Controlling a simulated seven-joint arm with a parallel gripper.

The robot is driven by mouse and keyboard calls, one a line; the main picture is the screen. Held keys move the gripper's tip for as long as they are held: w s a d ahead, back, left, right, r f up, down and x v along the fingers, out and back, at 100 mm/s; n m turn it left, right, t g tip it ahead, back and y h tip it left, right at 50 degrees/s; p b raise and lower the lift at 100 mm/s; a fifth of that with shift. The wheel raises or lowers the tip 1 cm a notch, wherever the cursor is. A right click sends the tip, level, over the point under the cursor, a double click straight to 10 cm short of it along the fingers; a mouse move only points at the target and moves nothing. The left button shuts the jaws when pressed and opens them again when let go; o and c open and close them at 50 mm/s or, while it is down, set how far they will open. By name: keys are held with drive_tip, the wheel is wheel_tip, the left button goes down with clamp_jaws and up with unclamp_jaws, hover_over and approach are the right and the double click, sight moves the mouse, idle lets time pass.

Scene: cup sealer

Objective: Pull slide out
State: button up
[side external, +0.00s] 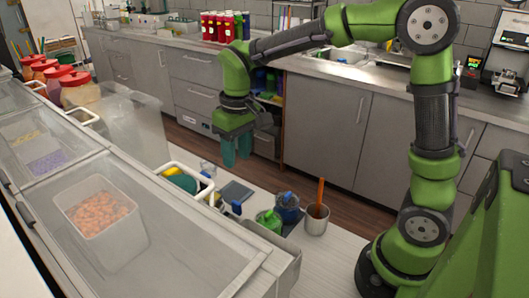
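My gripper (237,155) points down in the middle of the side external view, above the floor-side edge of the white counter. Its two teal fingers are apart, with nothing visible between them. A grey and black machine (508,82) stands on the back counter at the far right, cut off by the picture edge. It may be the cup sealer. Its slide is too small to make out. My gripper is far to the left of this machine and not touching it.
A glass-covered counter (178,235) with a tub of orange pieces (97,212) fills the left front. Red bottles (212,28) stand on the back counter (345,70).

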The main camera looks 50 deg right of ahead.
sight(237, 201)
drive_tip(key=shift+n, duration=0.3)
drive_tip(key=f, duration=0.5)
drive_tip(key=w+f, duration=0.1)
drive_tip(key=f, duration=0.9)
drive_tip(key=shift+w+f, duration=0.2)
drive_tip(key=shift+f, duration=0.2)
drive_tip(key=shift+c, duration=0.4)
clamp_jaws()
drive_tip(key=shift+d, duration=0.15)
